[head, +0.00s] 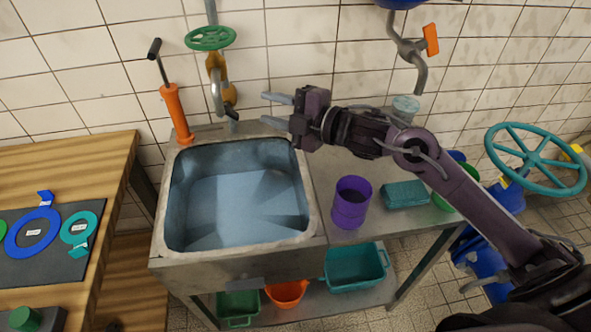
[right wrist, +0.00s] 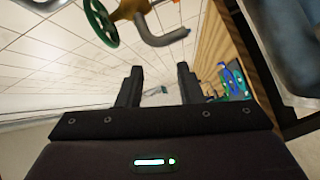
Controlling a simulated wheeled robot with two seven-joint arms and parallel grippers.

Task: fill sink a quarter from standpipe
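The sink (head: 240,205) is a steel basin with a blue-grey inside. I cannot tell for sure if water stands in it. The standpipe (head: 215,72) rises on the wall behind it, with a green handwheel (head: 210,38), brass body and grey spout. No stream shows from the spout. In the right wrist view the green handwheel (right wrist: 100,22) and grey spout (right wrist: 168,38) are beyond the fingers. My right gripper (head: 266,109) is open and empty above the sink's back right corner, right of the spout and apart from it. My left gripper is not in view.
An orange hand pump (head: 175,115) stands at the sink's back left. A purple cup (head: 351,203) and a teal block (head: 405,194) are on the drainboard. Another pipe with an orange lever (head: 430,39) hangs at right. A wooden table (head: 60,160) is at left.

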